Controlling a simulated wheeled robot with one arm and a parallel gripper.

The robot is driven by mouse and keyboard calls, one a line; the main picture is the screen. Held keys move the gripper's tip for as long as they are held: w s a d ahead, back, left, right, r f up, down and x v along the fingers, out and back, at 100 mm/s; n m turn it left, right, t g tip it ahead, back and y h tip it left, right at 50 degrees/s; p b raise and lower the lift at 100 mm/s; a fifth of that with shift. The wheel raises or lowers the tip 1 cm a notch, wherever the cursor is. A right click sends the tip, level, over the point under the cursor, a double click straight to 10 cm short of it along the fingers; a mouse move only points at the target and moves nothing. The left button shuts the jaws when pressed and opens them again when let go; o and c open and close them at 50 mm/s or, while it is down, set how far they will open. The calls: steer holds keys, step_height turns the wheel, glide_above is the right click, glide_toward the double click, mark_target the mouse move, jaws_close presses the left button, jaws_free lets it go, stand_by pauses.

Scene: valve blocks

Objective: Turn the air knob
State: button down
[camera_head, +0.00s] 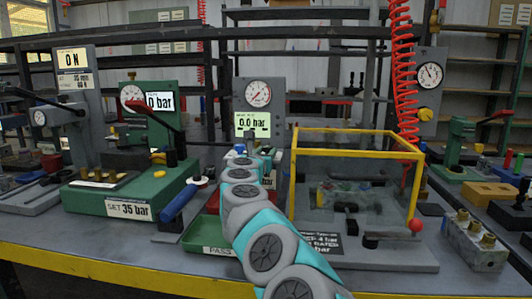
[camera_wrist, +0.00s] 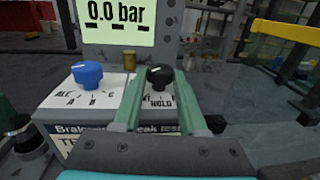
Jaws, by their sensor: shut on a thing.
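In the wrist view a white panel (camera_wrist: 110,120) carries two round knobs with printed markings. The black knob (camera_wrist: 160,77) is on the right, above lettering that includes "HOLD". The blue knob (camera_wrist: 87,73) is on the left, with small, partly unreadable lettering. I cannot tell from the labels which one is the air knob. My gripper (camera_wrist: 161,80) is shut on the black knob, with one green finger on each side of it. The blue knob is free. A display (camera_wrist: 118,20) above reads 0.0 bar. In the head view my arm hides the knobs and the gripper.
A gauge (camera_head: 258,93) stands above the panel. A yellow-framed clear box (camera_head: 358,143) is close on the right. A green block with a blue-handled lever (camera_head: 184,204) is on the left. A green tray (camera_head: 200,236) lies in front.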

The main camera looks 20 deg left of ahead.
steer(key=shift+d+y+b, duration=0.15)
steer(key=shift+y+b, duration=0.15)
steer(key=shift+b, duration=0.2)
steer(key=shift+f+n+y+b, duration=0.1)
steer(key=shift+n+y+b, duration=0.2)
steer(key=shift+n+b, duration=0.1)
steer(key=shift+y+b, duration=0.3)
steer(key=shift+n+y, duration=0.3)
steer(key=shift+n, duration=0.1)
steer(key=shift+c, duration=2.3)
jaws_free()
